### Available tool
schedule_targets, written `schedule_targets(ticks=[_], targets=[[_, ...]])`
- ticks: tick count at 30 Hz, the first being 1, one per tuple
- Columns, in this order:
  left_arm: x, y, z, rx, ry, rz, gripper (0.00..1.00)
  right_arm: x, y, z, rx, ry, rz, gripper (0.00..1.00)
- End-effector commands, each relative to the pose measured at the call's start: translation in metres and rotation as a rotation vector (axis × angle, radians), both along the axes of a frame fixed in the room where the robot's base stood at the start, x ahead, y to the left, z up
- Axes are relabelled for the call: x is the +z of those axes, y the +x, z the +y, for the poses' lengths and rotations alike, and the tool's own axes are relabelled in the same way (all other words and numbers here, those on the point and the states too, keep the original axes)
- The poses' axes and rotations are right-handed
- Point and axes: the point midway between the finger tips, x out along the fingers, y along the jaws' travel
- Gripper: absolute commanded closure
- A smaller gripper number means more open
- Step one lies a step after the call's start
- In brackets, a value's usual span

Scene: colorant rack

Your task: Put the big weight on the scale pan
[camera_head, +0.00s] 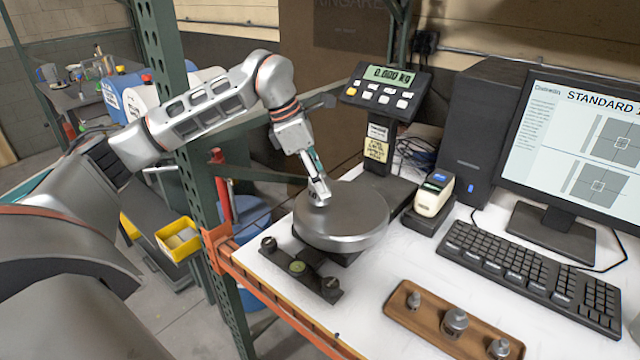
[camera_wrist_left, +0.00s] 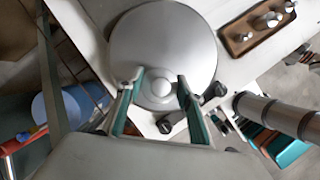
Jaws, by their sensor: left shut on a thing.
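The scale pan (camera_head: 350,218) is a wide round grey metal disc at the middle of the head view. It fills the top centre of the left wrist view (camera_wrist_left: 165,40). My left gripper (camera_head: 318,190) points down over the pan's left part. It is shut on a silver weight, the big weight (camera_wrist_left: 160,88), seen end-on as a round knob between the fingers. In the head view the fingers mostly hide it. I cannot tell whether it touches the pan. The scale display (camera_head: 388,77) reads 0.000 kg. My right gripper is not in view.
A wooden tray (camera_head: 430,323) with three silver weights stands at the front right. A keyboard (camera_head: 530,275), monitor (camera_head: 585,140) and small label device (camera_head: 434,193) stand right of the scale. A green rack post (camera_head: 180,130) is close beside my left arm.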

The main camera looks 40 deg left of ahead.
Motion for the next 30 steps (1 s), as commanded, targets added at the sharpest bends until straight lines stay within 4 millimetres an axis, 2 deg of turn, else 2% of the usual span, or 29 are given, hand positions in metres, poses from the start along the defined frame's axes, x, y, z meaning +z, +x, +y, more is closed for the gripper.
schedule_targets(ticks=[5,16,17,18,19,30], targets=[[-0.010,0.001,0.000,0.000,-0.002,-0.007,1.00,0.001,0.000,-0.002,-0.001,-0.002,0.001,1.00],[-0.013,0.001,0.000,0.000,-0.001,-0.008,1.00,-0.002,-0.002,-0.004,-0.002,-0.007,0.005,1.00],[-0.015,0.000,0.000,0.000,0.000,-0.003,0.61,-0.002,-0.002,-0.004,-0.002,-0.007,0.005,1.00],[-0.015,0.000,0.000,0.000,0.000,-0.003,0.51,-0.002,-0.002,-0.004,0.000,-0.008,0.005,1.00],[-0.015,0.000,0.000,0.000,0.000,-0.003,0.47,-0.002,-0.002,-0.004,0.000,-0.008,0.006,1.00],[-0.013,0.000,0.000,0.000,0.000,-0.003,0.47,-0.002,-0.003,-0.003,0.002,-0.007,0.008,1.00]])
